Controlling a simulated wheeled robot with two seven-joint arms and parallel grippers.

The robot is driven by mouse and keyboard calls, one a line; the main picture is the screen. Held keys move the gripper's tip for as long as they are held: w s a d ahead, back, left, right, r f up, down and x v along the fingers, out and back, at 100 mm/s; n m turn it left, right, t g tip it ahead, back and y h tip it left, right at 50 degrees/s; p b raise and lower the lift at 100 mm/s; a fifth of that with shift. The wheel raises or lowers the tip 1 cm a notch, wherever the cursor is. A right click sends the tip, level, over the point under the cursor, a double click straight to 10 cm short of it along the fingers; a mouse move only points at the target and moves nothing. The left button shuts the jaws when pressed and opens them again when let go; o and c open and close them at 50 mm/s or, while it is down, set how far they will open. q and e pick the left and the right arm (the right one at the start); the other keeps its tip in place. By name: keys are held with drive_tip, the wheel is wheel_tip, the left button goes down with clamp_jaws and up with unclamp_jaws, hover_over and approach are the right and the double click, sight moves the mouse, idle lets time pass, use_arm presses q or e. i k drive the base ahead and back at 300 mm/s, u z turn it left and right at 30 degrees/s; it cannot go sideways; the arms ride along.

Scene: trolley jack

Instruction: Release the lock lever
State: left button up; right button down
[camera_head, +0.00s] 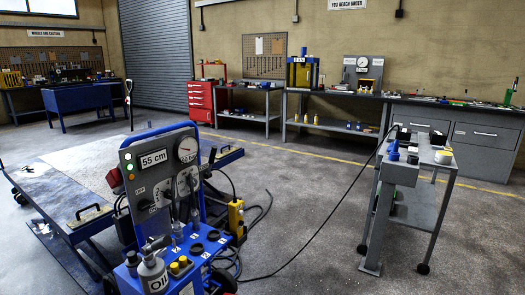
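A blue trolley unit (193,250) with a grey control panel (138,180) stands in the lower left foreground. The panel carries a "55 cm" display (153,160), a round gauge (187,149) and dark levers or switches on pale plates. One lever (147,204) sits at the panel's lower left and another (184,184) right of it. Their labels are too small to read, so I cannot tell which is the lock lever. Slim upright handles partly cover the panel's lower part. Neither of my grippers shows in this view.
An oil bottle (152,273) stands on the trolley's front shelf. A blue-framed platform (92,165) is behind and left of it. A yellow pendant (237,218) and cables lie to its right. A grey wheeled cart (411,220) stands at right. Floor between is mostly clear.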

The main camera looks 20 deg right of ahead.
sight(212, 153)
drive_tip(key=z, duration=0.2)
drive_tip(key=i, duration=1.2)
drive_tip(key=u, duration=0.6)
